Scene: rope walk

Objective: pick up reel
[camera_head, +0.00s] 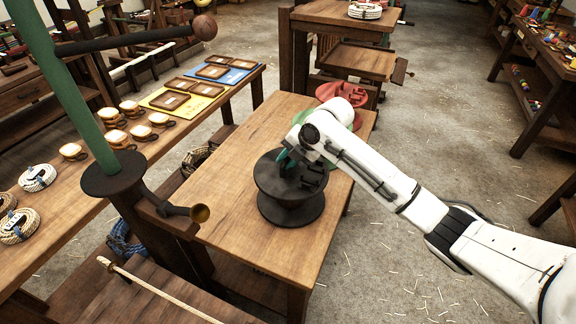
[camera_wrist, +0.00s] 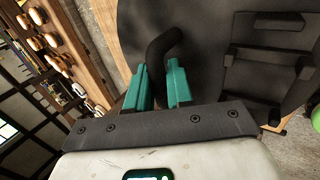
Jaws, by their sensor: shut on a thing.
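The reel (camera_head: 291,208) is a dark spool with wide round flanges, upright on the wooden table (camera_head: 253,150) in the head view. In the wrist view its dark top (camera_wrist: 205,40) fills much of the picture, with a bent black handle (camera_wrist: 163,50) rising from it. My gripper (camera_head: 287,158) is at the top of the reel. Its teal fingers (camera_wrist: 163,85) stand either side of the handle in the wrist view and are shut on it. The reel's base appears to rest on the tabletop.
A red reel (camera_head: 341,93) and a green one (camera_head: 338,112) stand behind, partly hidden by my arm. A long bench (camera_head: 85,185) at the left holds rope coils (camera_head: 37,177) and wooden pieces. A green post (camera_head: 66,85) stands left of the table. The table's front is clear.

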